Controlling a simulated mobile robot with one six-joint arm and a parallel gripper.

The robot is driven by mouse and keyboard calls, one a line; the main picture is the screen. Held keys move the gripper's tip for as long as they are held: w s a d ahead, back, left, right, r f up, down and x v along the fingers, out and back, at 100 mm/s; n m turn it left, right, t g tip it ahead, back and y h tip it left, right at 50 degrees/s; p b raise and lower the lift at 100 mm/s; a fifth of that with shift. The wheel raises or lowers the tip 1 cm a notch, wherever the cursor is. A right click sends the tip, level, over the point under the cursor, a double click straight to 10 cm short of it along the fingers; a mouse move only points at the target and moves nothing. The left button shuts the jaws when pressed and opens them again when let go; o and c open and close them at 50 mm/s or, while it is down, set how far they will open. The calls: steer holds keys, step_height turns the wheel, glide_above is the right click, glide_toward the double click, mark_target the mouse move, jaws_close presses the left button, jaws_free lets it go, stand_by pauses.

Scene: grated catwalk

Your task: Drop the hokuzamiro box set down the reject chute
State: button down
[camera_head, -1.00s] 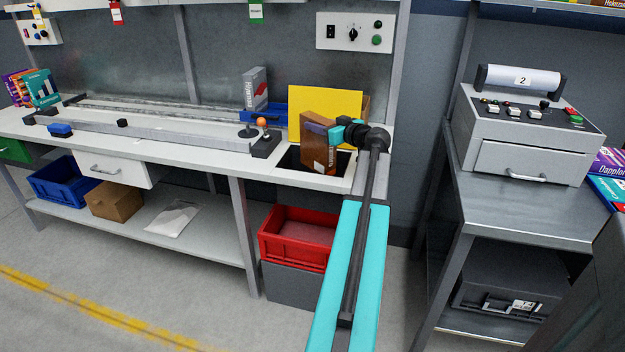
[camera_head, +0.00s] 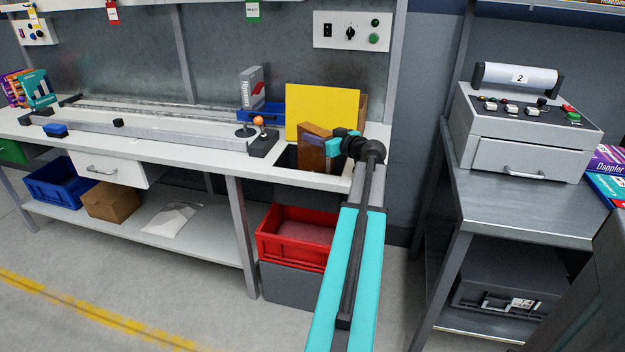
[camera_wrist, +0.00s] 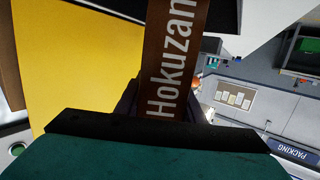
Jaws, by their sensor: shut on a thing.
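The brown hokuzamiro box set (camera_head: 312,148) is upright and slightly tilted in the head view, its lower part inside the dark square opening of the reject chute (camera_head: 288,160) in the bench top. My gripper (camera_head: 334,146) is shut on the box from the right side. The fingertips are mostly hidden by the box and the gripper body. The yellow panel (camera_head: 322,112) stands upright right behind the chute opening.
A red bin (camera_head: 295,240) stands below the bench under the chute. A grey box (camera_head: 250,88) stands on the bench left of the opening, behind an orange-topped knob (camera_head: 258,121). A grey machine (camera_head: 525,130) sits on the side table at right.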

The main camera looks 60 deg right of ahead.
steer(key=shift+f, duration=0.7)
steer(key=c, duration=1.1)
jaws_free()
steer(key=shift+s, duration=0.1)
steer(key=v, duration=1.3)
steer(key=shift+s+b, duration=0.4)
